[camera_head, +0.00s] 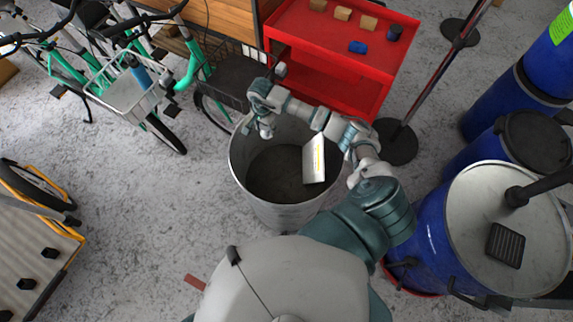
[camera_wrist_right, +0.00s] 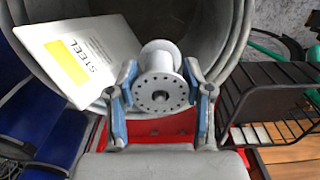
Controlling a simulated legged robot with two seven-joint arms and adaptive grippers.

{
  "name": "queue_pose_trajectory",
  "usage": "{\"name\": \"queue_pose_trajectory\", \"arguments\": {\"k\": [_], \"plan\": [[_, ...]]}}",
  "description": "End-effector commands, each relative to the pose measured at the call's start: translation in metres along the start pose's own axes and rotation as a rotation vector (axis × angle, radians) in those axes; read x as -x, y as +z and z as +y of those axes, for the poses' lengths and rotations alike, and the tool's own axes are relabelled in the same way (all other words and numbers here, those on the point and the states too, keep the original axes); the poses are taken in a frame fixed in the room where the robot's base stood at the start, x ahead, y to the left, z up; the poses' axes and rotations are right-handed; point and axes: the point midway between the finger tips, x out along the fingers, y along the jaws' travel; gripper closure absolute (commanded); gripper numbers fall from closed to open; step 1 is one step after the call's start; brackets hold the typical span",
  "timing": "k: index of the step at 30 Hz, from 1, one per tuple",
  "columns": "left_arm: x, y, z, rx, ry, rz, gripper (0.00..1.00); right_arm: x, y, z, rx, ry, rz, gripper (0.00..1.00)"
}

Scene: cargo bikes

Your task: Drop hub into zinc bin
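The hub (camera_wrist_right: 162,80) is a pale spool with a ring of small holes in its flange. In the right wrist view it sits between the blue-padded fingers of my right gripper (camera_wrist_right: 161,92), which touch it on both sides. In the head view my right gripper (camera_head: 261,126) hangs over the far left rim of the zinc bin; the hub is hard to make out there. The zinc bin (camera_head: 284,213) is a round, open grey tub; its visible floor looks empty. A white card marked STEEL (camera_wrist_right: 82,60) is at its rim. My left gripper is out of view.
A red trolley (camera_head: 330,40) with small blocks stands just behind the bin. A black wire basket (camera_wrist_right: 265,105) and a teal bike (camera_head: 190,65) are to the left in the head view. Blue drums (camera_head: 430,235) stand to the right.

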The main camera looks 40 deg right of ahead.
Motion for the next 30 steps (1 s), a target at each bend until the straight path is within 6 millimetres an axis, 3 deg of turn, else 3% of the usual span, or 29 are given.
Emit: {"name": "queue_pose_trajectory", "arguments": {"k": [1,3,4,16,30], "plan": [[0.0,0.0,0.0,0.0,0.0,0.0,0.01,0.001,0.0,0.0,0.0,0.0,0.001,0.4],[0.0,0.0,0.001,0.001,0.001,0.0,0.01,0.001,0.001,0.0,0.001,0.0,0.001,0.22],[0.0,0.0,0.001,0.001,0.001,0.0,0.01,0.001,0.001,-0.001,0.001,0.0,0.001,0.2],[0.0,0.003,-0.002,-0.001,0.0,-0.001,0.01,0.009,0.002,-0.002,0.002,-0.001,0.004,0.2],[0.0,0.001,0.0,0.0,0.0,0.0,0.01,0.101,-0.002,-0.001,0.002,-0.001,0.0,0.2]]}}
